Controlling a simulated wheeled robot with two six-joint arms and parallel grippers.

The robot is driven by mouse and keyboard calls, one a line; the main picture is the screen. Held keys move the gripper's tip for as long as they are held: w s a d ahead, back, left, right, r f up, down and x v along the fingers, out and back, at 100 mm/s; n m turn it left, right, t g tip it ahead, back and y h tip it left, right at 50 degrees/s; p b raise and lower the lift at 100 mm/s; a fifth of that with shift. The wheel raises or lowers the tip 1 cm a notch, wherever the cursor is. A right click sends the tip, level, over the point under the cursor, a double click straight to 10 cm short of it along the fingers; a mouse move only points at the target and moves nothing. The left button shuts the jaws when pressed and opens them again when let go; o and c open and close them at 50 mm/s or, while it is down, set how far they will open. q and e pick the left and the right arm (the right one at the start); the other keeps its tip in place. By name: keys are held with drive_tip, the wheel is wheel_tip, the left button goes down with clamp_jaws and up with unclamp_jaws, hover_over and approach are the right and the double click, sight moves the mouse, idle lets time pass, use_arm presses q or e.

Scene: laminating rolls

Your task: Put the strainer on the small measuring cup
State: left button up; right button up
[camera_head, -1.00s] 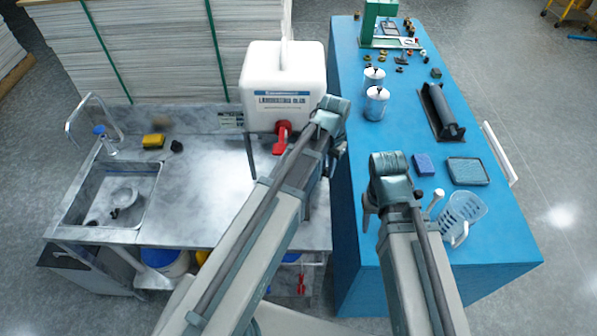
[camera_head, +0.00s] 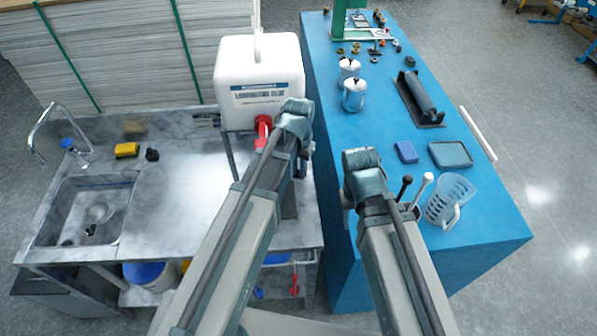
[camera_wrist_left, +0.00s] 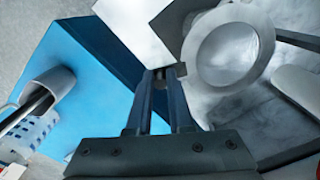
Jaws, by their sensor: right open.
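My left gripper (camera_wrist_left: 161,73) is over the gap between the counter and the blue table. Its fingers are close together on what looks like the short handle of a round, grey-rimmed strainer (camera_wrist_left: 263,55), seen flat beside the fingertips in the left wrist view. In the head view my left arm hides the strainer. I cannot single out the small measuring cup.
A white glue tank with red tap (camera_head: 262,75) stands at the counter's back right. The blue table (camera_head: 490,235) carries two metal cans (camera_head: 354,95), a dark roller (camera_head: 420,97), a blue block (camera_head: 406,152) and a tray (camera_head: 450,154). The middle of the counter (camera_head: 180,190) is clear.

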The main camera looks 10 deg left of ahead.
use_arm(q)
drive_tip(key=o, duration=0.4)
drive_tip(key=shift+d, duration=0.15)
wheel_tip(320, 180, up, 12)
drive_tip(key=p, duration=1.2)
drive_tip(key=shift+y, duration=0.6)
drive_tip(key=s+d, duration=0.1)
drive_tip(key=s, duration=0.3)
drive_tip(key=s+d, duration=0.2)
drive_tip(key=s, duration=0.3)
drive_tip(key=s+d, duration=0.2)
drive_tip(key=s, duration=0.2)
drive_tip(key=shift+s+d, duration=0.2)
drive_tip(key=shift+s, duration=0.1)
wheel_tip(320, 180, down, 17)
drive_tip(key=b, duration=1.7)
drive_tip(key=shift+f, duration=0.15)
